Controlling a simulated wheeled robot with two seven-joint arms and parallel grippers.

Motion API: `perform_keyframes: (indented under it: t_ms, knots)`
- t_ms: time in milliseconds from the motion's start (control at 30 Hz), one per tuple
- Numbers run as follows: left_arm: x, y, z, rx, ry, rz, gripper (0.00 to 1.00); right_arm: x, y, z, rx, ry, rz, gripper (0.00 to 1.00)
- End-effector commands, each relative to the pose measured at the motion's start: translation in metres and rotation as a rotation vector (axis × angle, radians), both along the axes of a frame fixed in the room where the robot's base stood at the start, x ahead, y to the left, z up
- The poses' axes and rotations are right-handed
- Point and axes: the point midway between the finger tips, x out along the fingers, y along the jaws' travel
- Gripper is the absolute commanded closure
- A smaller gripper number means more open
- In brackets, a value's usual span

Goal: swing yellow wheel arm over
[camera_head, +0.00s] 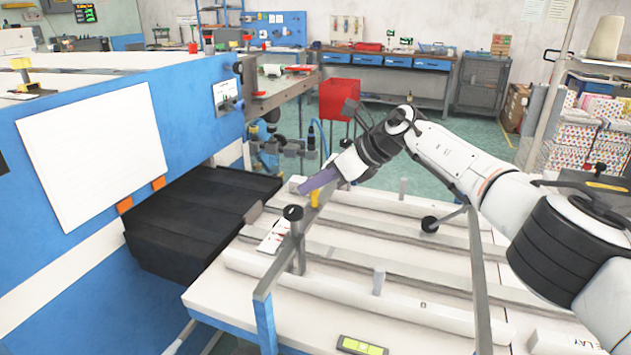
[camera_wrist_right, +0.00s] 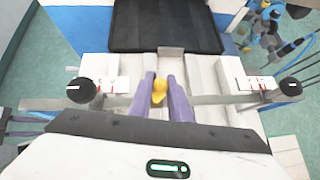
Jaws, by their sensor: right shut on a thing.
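The yellow wheel arm (camera_head: 314,199) shows as a small yellow piece at a metal bar of the white table. My right gripper (camera_head: 318,182), with purple fingers, reaches down to it from the right. In the right wrist view, the fingers of my right gripper (camera_wrist_right: 162,102) are shut on the yellow wheel arm (camera_wrist_right: 159,90), one on each side of it. Its lower part is hidden by the fingers and bar. My left gripper is not in view.
A black knob (camera_head: 292,212) stands on a bar left of the gripper, and another knob (camera_head: 430,224) lies right. The white table (camera_head: 390,312) has long rails. A black bellows cover (camera_head: 190,226) and blue machine (camera_head: 190,100) stand left. A yellow-green level (camera_head: 362,346) lies in front.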

Motion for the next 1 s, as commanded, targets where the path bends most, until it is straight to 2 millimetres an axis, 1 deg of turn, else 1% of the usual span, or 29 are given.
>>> perform_keyframes:
  t_ms: [267,300,400,767,1000]
  knots:
    - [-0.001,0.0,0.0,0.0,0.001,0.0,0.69,0.0,0.002,0.001,-0.001,-0.003,0.003,1.0]
    - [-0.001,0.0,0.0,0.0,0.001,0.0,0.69,0.0,0.002,0.001,-0.002,-0.003,0.003,0.8]
    - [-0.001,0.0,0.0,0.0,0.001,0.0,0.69,0.0,0.001,0.001,-0.001,-0.003,0.003,0.64]
    - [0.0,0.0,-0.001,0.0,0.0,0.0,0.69,0.0,-0.001,0.001,-0.001,-0.002,0.001,0.64]
    - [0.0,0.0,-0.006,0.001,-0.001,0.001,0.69,-0.005,-0.013,0.012,-0.001,-0.006,0.002,0.64]
